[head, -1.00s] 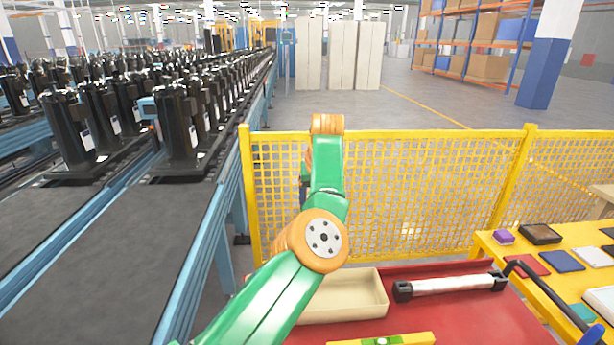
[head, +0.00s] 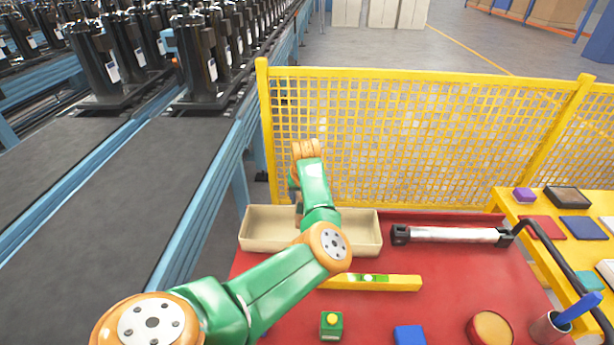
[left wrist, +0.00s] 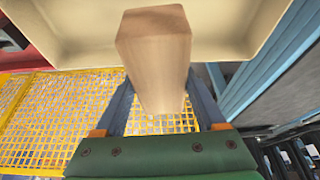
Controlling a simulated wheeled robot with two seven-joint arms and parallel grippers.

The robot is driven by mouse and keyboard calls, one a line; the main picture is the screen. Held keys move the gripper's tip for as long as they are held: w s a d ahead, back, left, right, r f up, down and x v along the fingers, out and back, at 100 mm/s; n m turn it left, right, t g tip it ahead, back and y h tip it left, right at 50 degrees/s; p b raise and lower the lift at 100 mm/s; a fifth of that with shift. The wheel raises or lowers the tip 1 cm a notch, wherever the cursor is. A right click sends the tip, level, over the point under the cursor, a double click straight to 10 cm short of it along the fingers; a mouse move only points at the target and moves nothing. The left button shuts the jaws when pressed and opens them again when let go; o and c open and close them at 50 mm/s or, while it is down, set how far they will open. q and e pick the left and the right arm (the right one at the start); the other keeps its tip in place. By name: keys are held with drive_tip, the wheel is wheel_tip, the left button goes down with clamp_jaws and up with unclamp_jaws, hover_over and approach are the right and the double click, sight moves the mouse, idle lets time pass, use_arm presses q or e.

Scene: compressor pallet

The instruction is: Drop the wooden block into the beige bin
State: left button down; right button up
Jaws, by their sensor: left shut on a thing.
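The wooden block (left wrist: 155,55) is a pale brown, long block in the left wrist view. My left gripper (left wrist: 161,98) is shut on it, with a blue-grey finger on each side. The beige bin (head: 360,232) is a shallow open tray at the back left of the red table top. Its pale inside (left wrist: 225,25) shows behind the block in the left wrist view. In the head view my left wrist hangs over the bin's middle, and the arm hides the block and most of the gripper. I cannot tell how far the block is above the bin floor. My right gripper is out of view.
A yellow mesh fence (head: 420,140) stands behind the bin. A yellow spirit level (head: 375,282) lies in front of it and a white-and-black bar (head: 450,235) to its right. A conveyor (head: 130,220) runs at left. A yellow table (head: 510,200) stands at right.

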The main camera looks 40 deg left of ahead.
use_arm(q)
drive_tip(key=shift+w+f, duration=0.1)
drive_tip(key=shift+f, duration=0.3)
drive_tip(key=shift+r, duration=0.15)
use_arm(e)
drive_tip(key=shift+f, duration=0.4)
use_arm(q)
unclamp_jaws()
drive_tip(key=b+v, duration=0.1)
drive_tip(key=v, duration=0.6)
drive_tip(key=shift+d+r, duration=0.1)
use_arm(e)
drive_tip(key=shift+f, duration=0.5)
